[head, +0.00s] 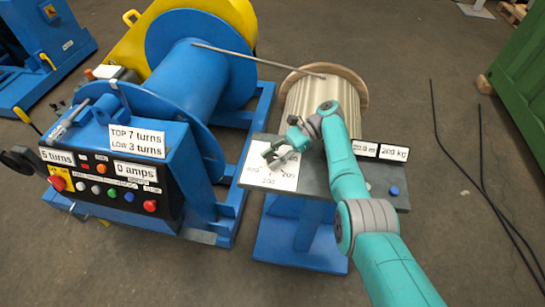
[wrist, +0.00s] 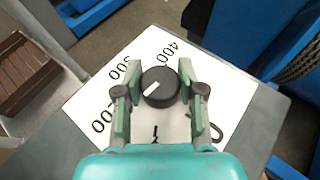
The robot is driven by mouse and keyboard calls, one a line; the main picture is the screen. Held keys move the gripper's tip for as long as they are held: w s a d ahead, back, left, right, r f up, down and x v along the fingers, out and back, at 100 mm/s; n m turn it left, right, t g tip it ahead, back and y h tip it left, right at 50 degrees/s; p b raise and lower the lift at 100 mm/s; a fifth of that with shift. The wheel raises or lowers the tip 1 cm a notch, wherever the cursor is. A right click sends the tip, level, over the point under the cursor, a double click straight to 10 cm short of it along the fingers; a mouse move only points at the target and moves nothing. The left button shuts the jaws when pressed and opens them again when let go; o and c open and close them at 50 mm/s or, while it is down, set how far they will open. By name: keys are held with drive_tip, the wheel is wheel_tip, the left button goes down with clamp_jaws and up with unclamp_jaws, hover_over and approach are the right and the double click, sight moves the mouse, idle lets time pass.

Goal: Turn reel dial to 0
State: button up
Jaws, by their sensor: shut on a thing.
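The reel dial is a round black knob (wrist: 160,88) with a white pointer line, on a white numbered plate (wrist: 95,92). My gripper (wrist: 160,70) has one finger on each side of the knob and is shut on it. The pointer line slants toward the lower left, roughly at a number ending in 00. In the head view my gripper (head: 276,152) is over the plate (head: 262,176) on the grey table, hiding the knob.
A cream reel (head: 322,100) stands behind the grey table (head: 320,193), with a rod reaching over it. Labels read about 20.0 m and 200 kg (head: 394,152). A blue button (head: 394,191) is at the right. A blue winch (head: 190,80) with a control panel stands left.

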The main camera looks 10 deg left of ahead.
drive_tip(key=shift+f+h, duration=0.15)
drive_tip(key=shift+h, duration=0.15)
idle(0.4)
drive_tip(key=o, duration=1.2)
drive_tip(key=shift+g, duration=0.3)
drive_tip(key=shift+c, duration=0.2)
drive_tip(key=shift+m+t+y, duration=0.3)
drive_tip(key=shift+t+y, duration=0.2)
drive_tip(key=shift+t, duration=0.1)
